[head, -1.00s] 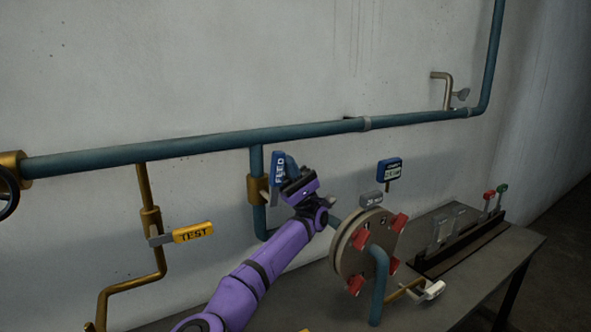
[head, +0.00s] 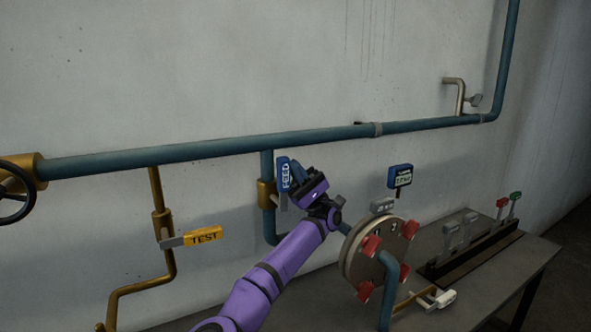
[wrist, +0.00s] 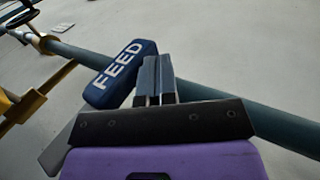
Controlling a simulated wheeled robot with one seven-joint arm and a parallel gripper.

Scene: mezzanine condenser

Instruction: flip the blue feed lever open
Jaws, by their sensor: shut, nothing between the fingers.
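The blue feed lever (head: 284,173) has a handle marked FEED in white. It stands nearly upright beside the short vertical pipe, at the brass valve body (head: 266,194). In the wrist view, the lever's handle (wrist: 122,73) lies just left of the fingers. My gripper (head: 298,172) is immediately to the right of the handle, with its fingers shut together and empty. The fingers also show in the wrist view (wrist: 155,78), very close to the handle's side; I cannot tell whether they touch it. The lower part of the lever is partly hidden by my gripper.
A yellow TEST lever (head: 204,235) sits on a brass pipe to the left. A round flange with red clamps (head: 364,255) and a small blue gauge (head: 400,176) are to the right. A bench (head: 510,262) carries several small levers.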

